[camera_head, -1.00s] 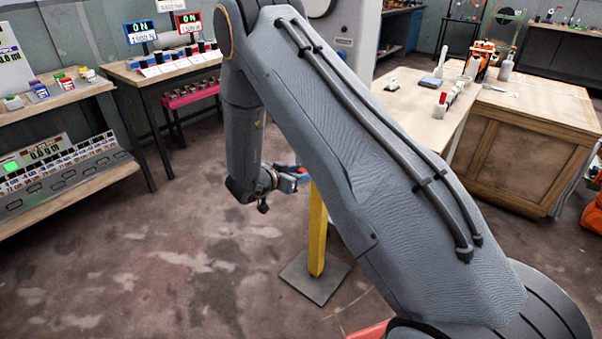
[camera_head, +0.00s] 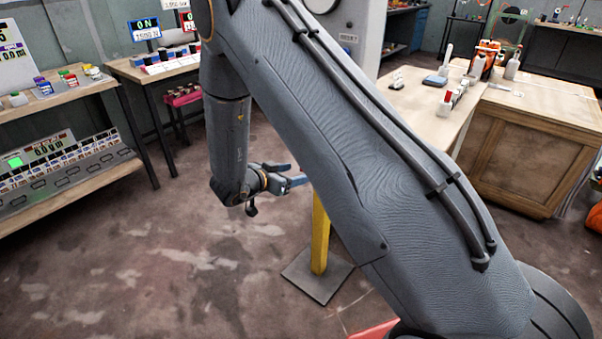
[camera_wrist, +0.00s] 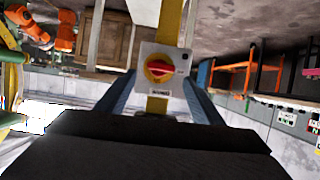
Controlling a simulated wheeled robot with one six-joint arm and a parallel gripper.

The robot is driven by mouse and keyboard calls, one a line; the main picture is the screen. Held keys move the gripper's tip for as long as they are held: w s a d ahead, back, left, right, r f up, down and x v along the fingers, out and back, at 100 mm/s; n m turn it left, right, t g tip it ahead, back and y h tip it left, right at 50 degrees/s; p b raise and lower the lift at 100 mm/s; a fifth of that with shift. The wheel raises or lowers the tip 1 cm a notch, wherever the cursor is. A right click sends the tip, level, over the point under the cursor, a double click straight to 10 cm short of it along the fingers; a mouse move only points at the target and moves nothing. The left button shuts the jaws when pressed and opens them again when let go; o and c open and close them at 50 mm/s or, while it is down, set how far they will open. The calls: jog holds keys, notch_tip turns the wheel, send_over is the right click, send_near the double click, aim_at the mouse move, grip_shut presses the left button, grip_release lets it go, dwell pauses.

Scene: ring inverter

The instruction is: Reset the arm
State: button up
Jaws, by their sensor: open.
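My gripper (camera_head: 292,175) hangs at the end of my arm, left of the top of a yellow post (camera_head: 319,240). In the wrist view my gripper (camera_wrist: 158,90) has its two blue-grey fingers apart, with nothing between them that I can see held. Beyond the fingers is a pale square switch panel (camera_wrist: 147,80) with a red knob (camera_wrist: 158,69) on a yellow disc. The panel sits on the yellow post in the wrist view (camera_wrist: 168,25). In the head view my arm hides the panel.
The post stands on a grey floor plate (camera_head: 316,277). Wooden benches with instruments (camera_head: 60,165) stand at the left. A wooden cabinet (camera_head: 530,165) and a worktop stand at the right. The floor left of the post is open.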

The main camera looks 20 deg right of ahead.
jog(key=shift+v, duration=1.05)
jog(key=w+a+r+n+t+y, duration=0.2)
jog(key=w+a+r+n+y, duration=0.15)
jog(key=y, duration=0.25)
jog(key=s+a+r+n+g+y, duration=0.25)
jog(key=s+r+y, duration=0.2)
jog(key=s, duration=0.25)
jog(key=s+d+n+g+y, duration=0.1)
jog(key=s+n+g+y, duration=0.1)
jog(key=s, duration=1.2)
jog(key=shift+s+d+r+n+g, duration=0.25)
jog(key=shift+d+r+n+g, duration=0.2)
jog(key=shift+n+g, duration=0.3)
jog(key=s+d+g, duration=0.1)
jog(key=s, duration=0.3)
jog(key=s+d+r+n+g+h, duration=0.1)
jog(key=s+d, duration=0.1)
jog(key=s, duration=0.2)
jog(key=s+d+g, duration=0.1)
jog(key=s, duration=0.3)
jog(key=shift+s+d+r+n, duration=0.2)
jog(key=shift+s+d+n, duration=0.1)
jog(key=shift+n, duration=0.05)
jog(key=shift+c, duration=0.2)
